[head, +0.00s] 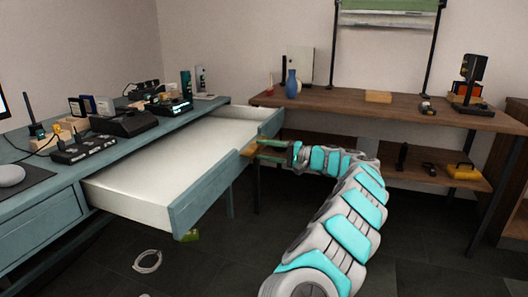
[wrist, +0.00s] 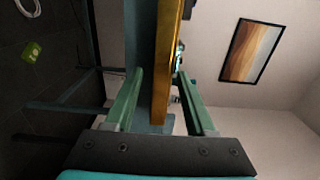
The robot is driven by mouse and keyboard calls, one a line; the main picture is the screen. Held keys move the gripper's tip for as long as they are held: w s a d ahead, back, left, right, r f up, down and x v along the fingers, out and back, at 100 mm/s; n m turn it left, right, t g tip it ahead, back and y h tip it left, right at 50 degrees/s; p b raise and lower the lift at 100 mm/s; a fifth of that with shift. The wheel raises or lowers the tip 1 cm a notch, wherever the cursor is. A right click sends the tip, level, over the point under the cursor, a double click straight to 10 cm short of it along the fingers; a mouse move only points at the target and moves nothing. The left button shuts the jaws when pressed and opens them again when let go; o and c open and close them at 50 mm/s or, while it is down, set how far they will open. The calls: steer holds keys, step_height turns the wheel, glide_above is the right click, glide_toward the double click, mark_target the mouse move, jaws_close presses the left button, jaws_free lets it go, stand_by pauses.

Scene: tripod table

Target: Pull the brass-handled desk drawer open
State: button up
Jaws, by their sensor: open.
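The teal desk drawer (head: 205,191) is pulled well out, and its white inside (head: 170,160) is bare. Its brass handle (head: 249,149) sits on the drawer front. In the wrist view the brass handle (wrist: 168,62) runs as a long bar beside the teal drawer front (wrist: 141,45). My gripper (head: 262,150) is at the handle, with its green fingers pointing to the drawer. In the wrist view my gripper (wrist: 160,75) is open, one finger on each side of the bar. I cannot tell whether a finger touches it.
The teal desk (head: 35,215) carries several dark devices. A wooden table (head: 330,98) with a blue vase (head: 291,84) stands behind my arm. A white cable coil (head: 147,261) and a small green object (head: 187,236) are below the drawer. The dark floor in front is mostly clear.

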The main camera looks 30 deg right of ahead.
steer(key=v, duration=0.7)
steer(key=shift+s+d, duration=0.2)
